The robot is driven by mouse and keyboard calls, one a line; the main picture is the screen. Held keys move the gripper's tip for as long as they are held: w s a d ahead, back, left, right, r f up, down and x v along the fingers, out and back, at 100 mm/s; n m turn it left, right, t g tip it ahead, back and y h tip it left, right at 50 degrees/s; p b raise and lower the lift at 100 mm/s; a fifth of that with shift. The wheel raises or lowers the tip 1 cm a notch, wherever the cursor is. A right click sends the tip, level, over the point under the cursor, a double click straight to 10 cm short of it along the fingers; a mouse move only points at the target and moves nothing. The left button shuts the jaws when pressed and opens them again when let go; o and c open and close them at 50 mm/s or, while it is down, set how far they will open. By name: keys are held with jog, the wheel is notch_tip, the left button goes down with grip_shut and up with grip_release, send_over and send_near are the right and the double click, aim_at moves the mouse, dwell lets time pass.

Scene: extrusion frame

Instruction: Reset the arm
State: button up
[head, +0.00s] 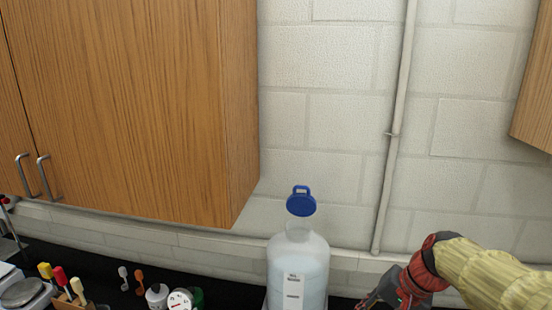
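My arm enters from the lower right in a yellow sleeve with a red and black wrist. My gripper (374,300) is at the bottom edge of the head view, to the right of a large clear jug with a blue cap. Its fingers are dark and partly cut off by the frame edge, so I cannot tell whether they are open or shut. I see nothing clearly held in it.
The jug (298,268) stands on the dark counter (100,262). Small bottles (180,299) and coloured-handled tools (62,278) are at lower left. Wooden cabinets (130,100) hang at upper left, with another (537,90) at right. A pipe (395,130) runs down the wall.

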jog(key=s+a+f+n+t+h+b, duration=0.2)
jog(key=s+f+n+b, duration=0.4)
jog(key=s+f+b, duration=0.9)
jog(key=s+t+h+b, duration=0.1)
jog(key=b, duration=0.1)
jog(key=shift+f+n+h+b, duration=0.35)
jog(key=shift+f+n+h, duration=0.05)
